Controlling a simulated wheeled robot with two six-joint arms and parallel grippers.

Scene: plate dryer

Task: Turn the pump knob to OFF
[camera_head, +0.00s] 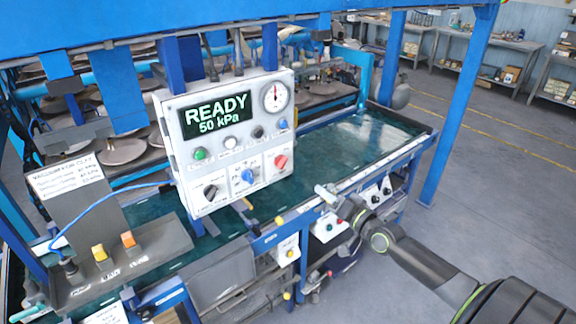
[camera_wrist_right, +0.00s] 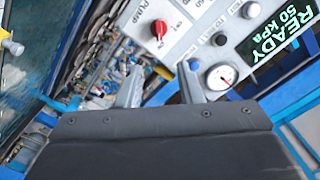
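The pump knob (camera_head: 281,161) is the red knob at the lower right of the white control panel (camera_head: 233,191). In the right wrist view the red pump knob (camera_wrist_right: 159,28) is beside the label PUMP, and its exact pointing direction is hard to read. My right gripper (camera_head: 323,193) is lower right of the panel in the head view, apart from the knob. In the right wrist view my right gripper (camera_wrist_right: 160,88) has its fingers spread with nothing between them, and the knob lies beyond the fingertips. My left gripper is not in view.
The panel also carries a blue knob (camera_head: 248,176), a black knob (camera_head: 210,191), a pressure gauge (camera_head: 276,97) and a display (camera_head: 216,115) reading READY 50 kPa. A green-blue basin (camera_head: 370,140) lies behind the panel. Blue posts (camera_head: 458,105) frame the station.

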